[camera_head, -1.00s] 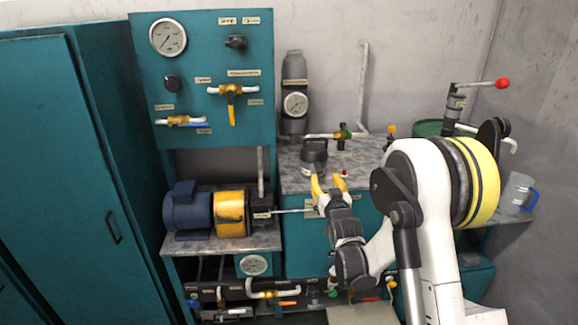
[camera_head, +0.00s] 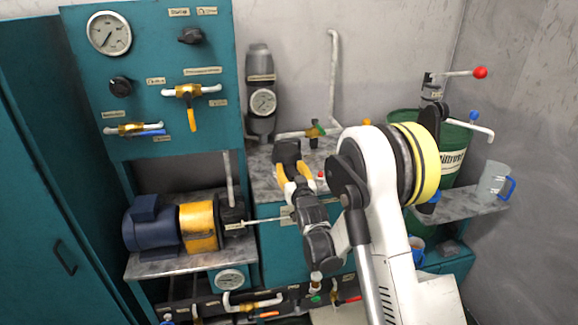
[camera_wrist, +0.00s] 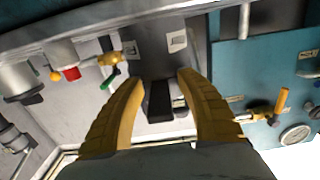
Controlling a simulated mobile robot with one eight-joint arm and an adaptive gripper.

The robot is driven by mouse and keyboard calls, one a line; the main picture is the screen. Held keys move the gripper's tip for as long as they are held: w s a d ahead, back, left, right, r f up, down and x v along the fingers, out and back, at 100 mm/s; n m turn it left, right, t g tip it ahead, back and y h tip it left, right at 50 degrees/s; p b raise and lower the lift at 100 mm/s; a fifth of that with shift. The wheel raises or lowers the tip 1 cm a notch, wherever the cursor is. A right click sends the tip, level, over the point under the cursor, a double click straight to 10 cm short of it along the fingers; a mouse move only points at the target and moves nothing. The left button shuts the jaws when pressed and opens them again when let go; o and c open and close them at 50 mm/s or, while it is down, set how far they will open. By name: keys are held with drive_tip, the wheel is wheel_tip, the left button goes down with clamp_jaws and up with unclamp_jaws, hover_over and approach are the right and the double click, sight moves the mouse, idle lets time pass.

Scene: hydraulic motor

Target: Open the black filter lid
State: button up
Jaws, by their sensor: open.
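The black filter lid (camera_head: 287,152) sits on the grey worktop below the upright grey cylinder in the head view. My gripper (camera_head: 293,172) is open, with its two yellow fingers pointing at the lid from the near side. In the wrist view, a black bar-shaped part (camera_wrist: 158,101), which seems to belong to the lid, lies between the open yellow fingers of my gripper (camera_wrist: 160,80). A gap shows on both sides of it. I cannot tell how far the fingertips reach past the lid. My gripper hides what is below the lid.
A grey cylinder with a gauge (camera_head: 263,102) stands behind the lid. A pipe with a green-handled valve (camera_head: 314,131) is just right of it. The blue and yellow motor (camera_head: 155,225) is at the left. A green drum (camera_head: 452,150) and a clear jug (camera_head: 495,182) are at the right.

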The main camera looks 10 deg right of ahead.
drive_tip(key=shift+s, duration=0.1)
drive_tip(key=c, duration=0.3)
clamp_jaws()
drive_tip(key=shift+r, duration=0.15)
